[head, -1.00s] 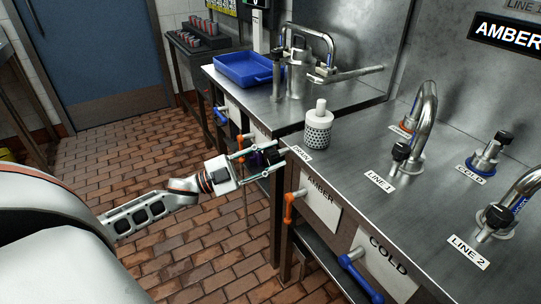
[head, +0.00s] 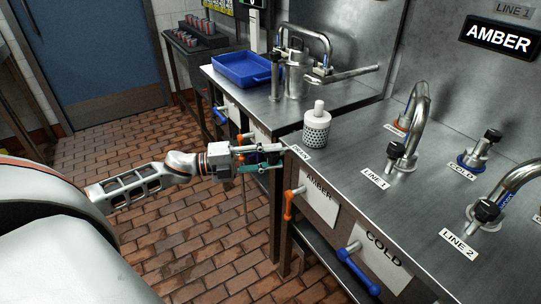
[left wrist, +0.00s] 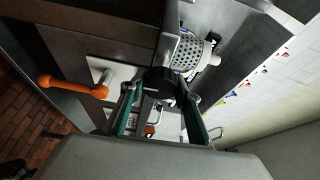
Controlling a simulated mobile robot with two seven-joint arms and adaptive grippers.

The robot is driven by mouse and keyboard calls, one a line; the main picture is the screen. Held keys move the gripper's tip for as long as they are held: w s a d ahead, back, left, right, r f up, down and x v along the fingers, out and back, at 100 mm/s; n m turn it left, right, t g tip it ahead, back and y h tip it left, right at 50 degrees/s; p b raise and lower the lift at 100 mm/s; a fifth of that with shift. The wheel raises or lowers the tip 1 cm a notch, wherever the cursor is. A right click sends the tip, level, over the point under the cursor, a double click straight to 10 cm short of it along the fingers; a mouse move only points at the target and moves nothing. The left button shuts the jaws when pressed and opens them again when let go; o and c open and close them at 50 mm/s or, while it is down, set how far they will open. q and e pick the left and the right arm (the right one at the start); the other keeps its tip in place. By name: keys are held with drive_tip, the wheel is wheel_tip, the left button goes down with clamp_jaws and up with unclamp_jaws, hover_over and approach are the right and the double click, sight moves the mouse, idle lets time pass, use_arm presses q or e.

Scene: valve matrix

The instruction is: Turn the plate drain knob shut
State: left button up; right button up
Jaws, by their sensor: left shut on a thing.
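The black drain knob (left wrist: 158,86) sits on the counter's front edge by a small tag (head: 300,152) that seems to read DRAIN. My left gripper (head: 272,158) reaches it from the left, low beside the counter edge. In the left wrist view its two teal fingers stand on either side of the knob, shut on it. In the head view the fingers mostly hide the knob, so its turned position cannot be told. My right gripper is in neither view.
An orange lever (head: 290,204) and a blue lever (head: 358,270) stick out from the counter front, right of my gripper. A perforated white canister (head: 317,130) stands on the counter behind the tag. A blue tray (head: 246,69) lies farther back. Brick floor is open at left.

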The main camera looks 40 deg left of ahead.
use_arm(q)
drive_tip(key=shift+m, duration=0.3)
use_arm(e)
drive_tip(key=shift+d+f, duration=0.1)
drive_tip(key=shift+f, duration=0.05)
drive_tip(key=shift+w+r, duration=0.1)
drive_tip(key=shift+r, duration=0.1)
use_arm(q)
drive_tip(key=o, duration=1.1)
drive_tip(key=shift+o, duration=0.2)
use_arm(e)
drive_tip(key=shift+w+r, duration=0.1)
use_arm(q)
drive_tip(key=shift+s+a+f, duration=0.1)
drive_tip(key=shift+s+a, duration=0.25)
drive_tip(key=shift+s, duration=0.05)
drive_tip(key=v, duration=1.1)
drive_tip(key=shift+d, duration=0.1)
